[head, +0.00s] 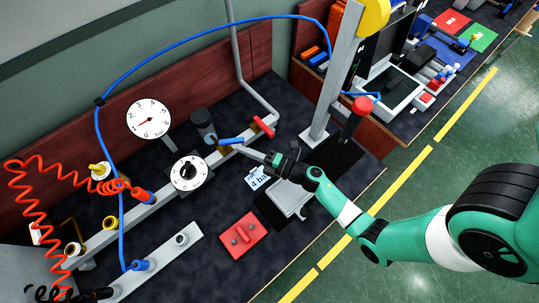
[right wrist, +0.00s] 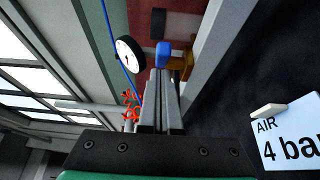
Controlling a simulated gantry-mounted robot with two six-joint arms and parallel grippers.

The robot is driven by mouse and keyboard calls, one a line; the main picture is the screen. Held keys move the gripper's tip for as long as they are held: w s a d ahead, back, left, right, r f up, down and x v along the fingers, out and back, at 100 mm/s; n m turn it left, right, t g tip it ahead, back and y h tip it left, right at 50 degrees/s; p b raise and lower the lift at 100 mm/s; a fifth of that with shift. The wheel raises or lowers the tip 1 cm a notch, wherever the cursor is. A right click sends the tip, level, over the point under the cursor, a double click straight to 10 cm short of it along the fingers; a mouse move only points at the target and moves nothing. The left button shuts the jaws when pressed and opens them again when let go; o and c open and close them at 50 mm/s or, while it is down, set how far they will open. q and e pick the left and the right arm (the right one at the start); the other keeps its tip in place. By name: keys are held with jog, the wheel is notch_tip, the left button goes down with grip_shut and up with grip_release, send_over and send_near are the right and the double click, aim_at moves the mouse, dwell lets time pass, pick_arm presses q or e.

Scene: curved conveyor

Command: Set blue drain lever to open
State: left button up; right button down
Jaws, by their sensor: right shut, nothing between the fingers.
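The blue drain lever (head: 231,141) sits on the pipe beside the dark filter bowl (head: 203,124) in the head view. In the right wrist view, the blue lever (right wrist: 164,55) appears just beyond my fingertips, in front of a brass-coloured valve body (right wrist: 187,62). My right gripper (head: 240,149) is shut and empty, with its fingers pointing at the lever from the right. In the right wrist view, the closed fingers (right wrist: 160,75) end very close to the lever; I cannot tell whether they touch it. My left gripper is not in view.
A red lever (head: 263,126) is just right of the blue one. A grey post (head: 334,75) rises behind.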

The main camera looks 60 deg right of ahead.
jog(key=s+p, duration=0.2)
jog(key=s, duration=0.9)
jog(key=shift+s+d, duration=0.15)
jog(key=shift+d, duration=0.2)
